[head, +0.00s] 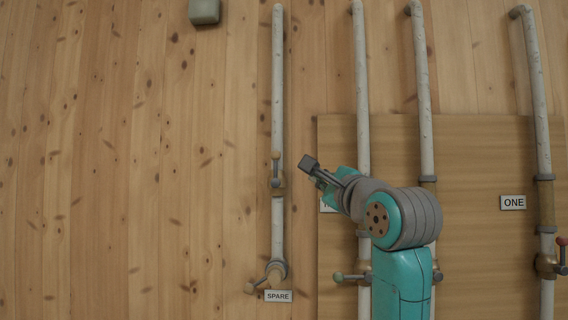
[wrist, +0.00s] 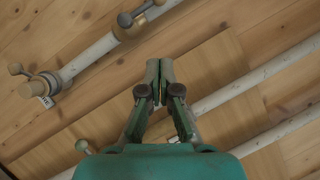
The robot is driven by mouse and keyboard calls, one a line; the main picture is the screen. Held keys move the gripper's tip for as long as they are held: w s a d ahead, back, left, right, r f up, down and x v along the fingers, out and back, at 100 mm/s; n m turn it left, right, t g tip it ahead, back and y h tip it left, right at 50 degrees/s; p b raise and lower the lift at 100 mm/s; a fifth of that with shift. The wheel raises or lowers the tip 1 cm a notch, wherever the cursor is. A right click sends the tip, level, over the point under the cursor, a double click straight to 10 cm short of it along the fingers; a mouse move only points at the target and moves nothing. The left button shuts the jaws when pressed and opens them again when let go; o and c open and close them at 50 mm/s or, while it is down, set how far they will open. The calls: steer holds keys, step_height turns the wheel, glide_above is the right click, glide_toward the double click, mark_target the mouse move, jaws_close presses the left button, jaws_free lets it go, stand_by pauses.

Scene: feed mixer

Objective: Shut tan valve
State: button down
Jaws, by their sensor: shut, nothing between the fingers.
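A valve with a tan knob (head: 275,155) sits partway up the left pipe (head: 278,70); its lever points up, in line with the pipe. A lower fitting (head: 275,274) at that pipe's foot has a handle to the left with a tan-olive knob (head: 250,287). I cannot tell for sure which is the tan valve. The upper valve (wrist: 127,22) shows at the top of the wrist view, the lower fitting (wrist: 40,86) at left. My gripper (head: 307,163) is shut and empty, just right of the upper valve and apart from it in the picture.
A SPARE label (head: 278,296) is below the lower fitting. A green-knobbed valve (head: 340,276) and a red-knobbed valve (head: 561,242) are on pipes to the right, near a ONE label (head: 513,202). My arm hides part of the middle pipes.

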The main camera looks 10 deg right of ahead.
stand_by(0.3)
glide_toward(275, 170)
steer(key=w+d+r, duration=0.2)
steer(key=w+d, duration=0.2)
steer(key=w, duration=0.1)
steer(key=w+a+r, duration=0.1)
steer(key=a+r, duration=0.1)
steer(key=shift+w+a+r, duration=0.15)
steer(key=shift+w+a, duration=0.2)
